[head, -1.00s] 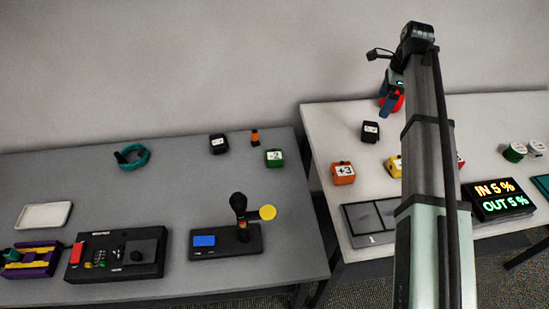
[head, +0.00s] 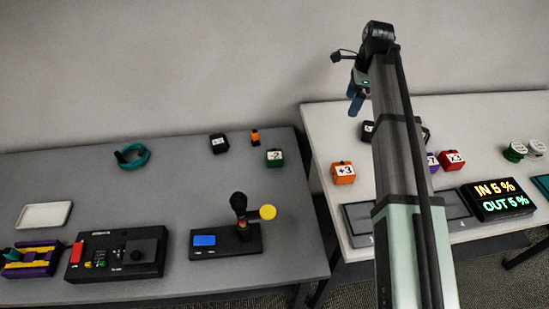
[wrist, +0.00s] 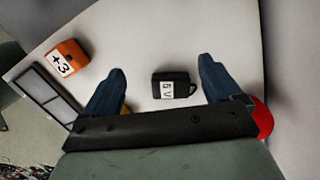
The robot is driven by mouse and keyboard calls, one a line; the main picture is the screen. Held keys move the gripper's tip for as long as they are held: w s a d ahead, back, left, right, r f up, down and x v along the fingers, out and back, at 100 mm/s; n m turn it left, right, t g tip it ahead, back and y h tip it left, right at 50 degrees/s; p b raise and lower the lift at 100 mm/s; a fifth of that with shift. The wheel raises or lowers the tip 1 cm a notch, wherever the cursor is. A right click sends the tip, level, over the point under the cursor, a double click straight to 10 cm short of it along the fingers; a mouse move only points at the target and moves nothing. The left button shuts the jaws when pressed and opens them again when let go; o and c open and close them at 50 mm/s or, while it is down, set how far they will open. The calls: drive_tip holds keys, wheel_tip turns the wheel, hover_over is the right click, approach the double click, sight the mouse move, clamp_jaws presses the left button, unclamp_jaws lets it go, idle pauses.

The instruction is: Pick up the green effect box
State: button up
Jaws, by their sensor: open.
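The green effect box (head: 275,158), with a white label on top, sits on the grey table toward its right back in the head view. It is not visible in the wrist view. My gripper (head: 356,100) has blue fingers and hangs over the back of the white table, to the right of the green box and well apart from it. In the wrist view my gripper (wrist: 162,68) is open and empty. A black box marked 5 V (wrist: 171,85) lies on the table below, in line with the gap between the fingers.
An orange +3 box (head: 343,173) sits near the white table's left edge. A black box (head: 218,143) and a small orange item (head: 255,138) stand behind the green box. A joystick unit (head: 226,241) stands in front. A gap separates the two tables.

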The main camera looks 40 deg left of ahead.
drive_tip(key=s+a+f+n+h, duration=0.1)
drive_tip(key=s+a+f+n, duration=0.3)
drive_tip(key=s+a, duration=1)
hover_over(274, 154)
drive_tip(key=s, duration=0.2)
wheel_tip(274, 154, down, 4)
drive_tip(key=shift+m+t, duration=0.4)
drive_tip(key=shift+m, duration=0.3)
drive_tip(key=f, duration=0.4)
drive_tip(key=w+f, duration=0.1)
drive_tip(key=f, duration=0.4)
drive_tip(key=w+f, duration=0.1)
drive_tip(key=f, duration=0.4)
drive_tip(key=c, duration=1.1)
drive_tip(key=shift+c, duration=0.2)
